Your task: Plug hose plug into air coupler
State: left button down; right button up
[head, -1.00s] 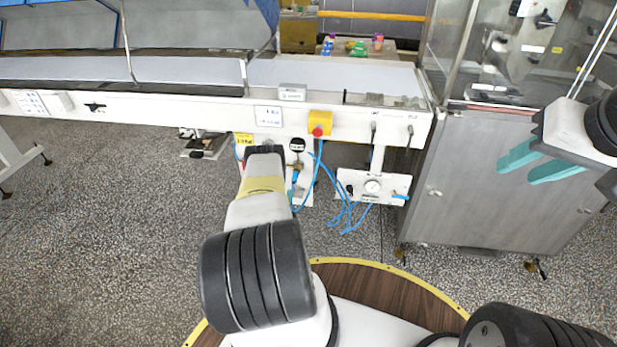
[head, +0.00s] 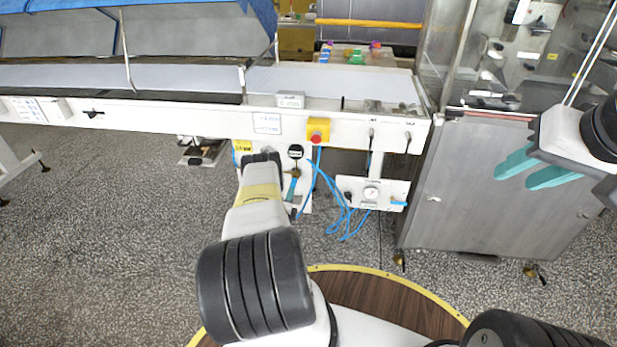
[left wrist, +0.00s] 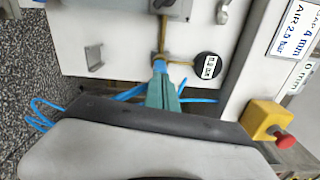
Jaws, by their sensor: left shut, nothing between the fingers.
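My left gripper (head: 292,186) is shut, its teal fingers mostly hidden behind my wrist in the head view. In the left wrist view its fingers (left wrist: 162,90) point at a brass fitting (left wrist: 161,52) on the white panel, with a small blue part (left wrist: 159,67) right at the fingertips. Whether they touch it, and whether it is the plug or the coupler, I cannot tell. A blue hose (head: 334,205) hangs in loops beside the panel; it also shows behind the fingers (left wrist: 198,100). My right gripper (head: 533,167) is open and empty, by the steel cabinet.
A round gauge (left wrist: 207,66) sits beside the fitting. A yellow box with a red button (head: 318,131) is above right. A white panel with a dial and valve (head: 371,193) hangs further right. The conveyor frame (head: 180,115) runs above; a steel cabinet (head: 470,190) stands right.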

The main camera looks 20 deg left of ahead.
pick_arm(q)
jog(key=shift+w+a+r, duration=0.1)
jog(key=shift+w+a, duration=0.05)
jog(key=shift+w, duration=0.25)
